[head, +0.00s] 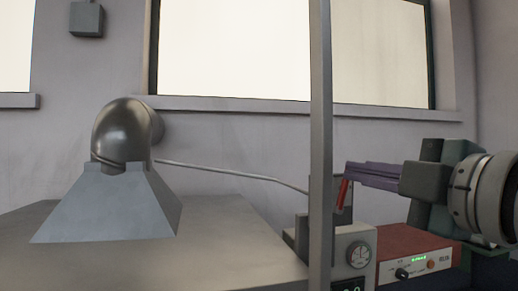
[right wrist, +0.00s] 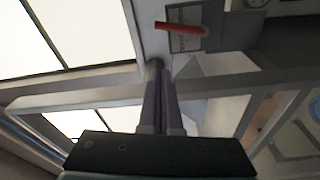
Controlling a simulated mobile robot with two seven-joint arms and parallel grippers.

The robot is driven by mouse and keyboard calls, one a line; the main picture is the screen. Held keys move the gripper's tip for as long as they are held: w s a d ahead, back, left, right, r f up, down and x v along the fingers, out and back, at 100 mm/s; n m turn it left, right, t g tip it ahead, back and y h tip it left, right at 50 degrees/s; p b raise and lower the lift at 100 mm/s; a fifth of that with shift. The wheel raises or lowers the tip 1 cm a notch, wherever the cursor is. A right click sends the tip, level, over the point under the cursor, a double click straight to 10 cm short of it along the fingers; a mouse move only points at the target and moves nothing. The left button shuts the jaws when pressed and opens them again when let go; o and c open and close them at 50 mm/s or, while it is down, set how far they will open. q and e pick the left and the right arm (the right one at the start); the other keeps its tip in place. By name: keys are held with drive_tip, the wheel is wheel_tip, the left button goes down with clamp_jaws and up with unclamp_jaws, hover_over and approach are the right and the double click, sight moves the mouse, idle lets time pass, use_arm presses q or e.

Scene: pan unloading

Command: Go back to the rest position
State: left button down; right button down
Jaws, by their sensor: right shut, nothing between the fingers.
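My right gripper (head: 350,172) reaches in from the right in the head view. Its purple fingers are together, with nothing between them, and point left just above a red lever (head: 342,193). In the right wrist view the closed fingers (right wrist: 157,72) point up the picture, and the red lever (right wrist: 180,27) lies beyond their tips, apart from them. In the head view I cannot tell whether the fingers touch the lever or only overlap it. My left gripper is in neither view.
A vertical metal post (head: 320,130) stands just left of the fingertips in the head view. Below are a grey device with a dial (head: 358,255) and a red box (head: 415,250). A metal hood (head: 110,205) with a bent pipe stands at left. Windows line the wall behind.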

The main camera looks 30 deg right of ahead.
drive_tip(key=s+a+f+m+g+p, duration=0.1)
drive_tip(key=s+f+m+g, duration=0.2)
drive_tip(key=f, duration=0.4)
drive_tip(key=s+a+f+m+g, duration=0.2)
drive_tip(key=s+f+m+g, duration=0.2)
drive_tip(key=f, duration=0.3)
drive_tip(key=s+a+f+m+g+y, duration=0.2)
drive_tip(key=s+a+f+m+g, duration=0.3)
drive_tip(key=s+f, duration=0.6)
drive_tip(key=s+a+g, duration=0.1)
drive_tip(key=a+g, duration=0.1)
drive_tip(key=a, duration=0.1)
drive_tip(key=shift+g, duration=0.3)
idle(4.9)
